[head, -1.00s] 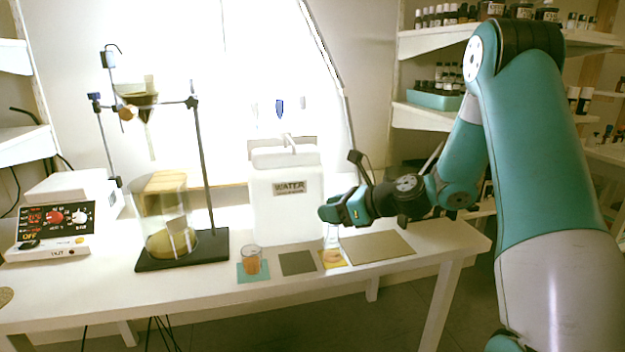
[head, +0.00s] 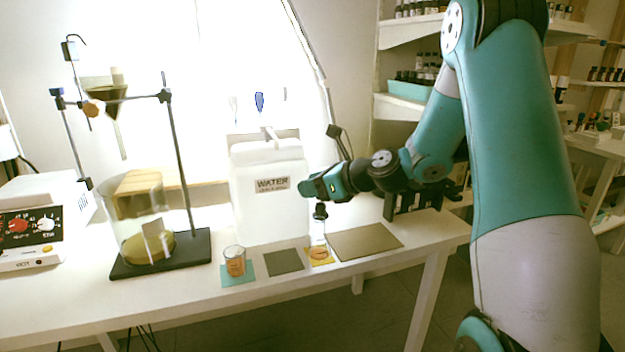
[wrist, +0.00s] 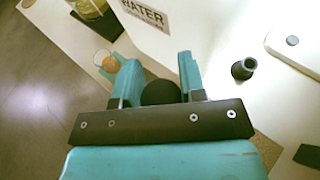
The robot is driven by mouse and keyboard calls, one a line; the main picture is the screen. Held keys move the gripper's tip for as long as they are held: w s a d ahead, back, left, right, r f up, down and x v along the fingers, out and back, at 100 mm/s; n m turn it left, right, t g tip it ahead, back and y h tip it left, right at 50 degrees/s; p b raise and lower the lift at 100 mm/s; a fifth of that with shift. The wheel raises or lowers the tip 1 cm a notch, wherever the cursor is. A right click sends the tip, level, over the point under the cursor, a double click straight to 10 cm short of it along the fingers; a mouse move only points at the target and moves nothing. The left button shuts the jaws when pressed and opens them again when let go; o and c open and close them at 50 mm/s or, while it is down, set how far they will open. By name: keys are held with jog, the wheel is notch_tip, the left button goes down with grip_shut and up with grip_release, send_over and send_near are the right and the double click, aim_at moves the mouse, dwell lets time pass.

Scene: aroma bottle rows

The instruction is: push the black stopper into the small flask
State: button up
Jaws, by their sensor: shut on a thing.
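The black stopper (head: 320,211) shows just below my gripper (head: 311,188) in the head view. The small flask (head: 319,240) is clear glass with a little orange liquid and stands on a yellow mat. My gripper is above the flask, shut on the stopper. The stopper is close over the flask's neck; I cannot tell whether it touches the rim. In the wrist view a dark round shape, the stopper (wrist: 160,93), lies between the two teal fingers (wrist: 158,68). The flask is hidden there.
A white water jug (head: 268,215) stands close behind and left of the flask. A beaker (head: 235,262) with orange liquid stands on a teal mat, with an empty grey mat (head: 284,262) between. A larger bare mat (head: 365,241) lies right. A stand (head: 178,160) with glassware is left.

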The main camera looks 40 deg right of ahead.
jog(key=shift+f+b, duration=0.8)
jog(key=shift+f, duration=1.25)
jog(key=shift+p, duration=1.35)
jog(key=shift+f+b, duration=0.45)
jog(key=shift+f, duration=0.95)
jog(key=o, duration=1)
jog(key=shift+s, duration=0.1)
jog(key=p+v, duration=0.1)
jog(key=v, duration=1.6)
jog(key=shift+s+r+p, duration=0.1)
jog(key=shift+s+p, duration=0.05)
jog(key=shift+p, duration=0.15)
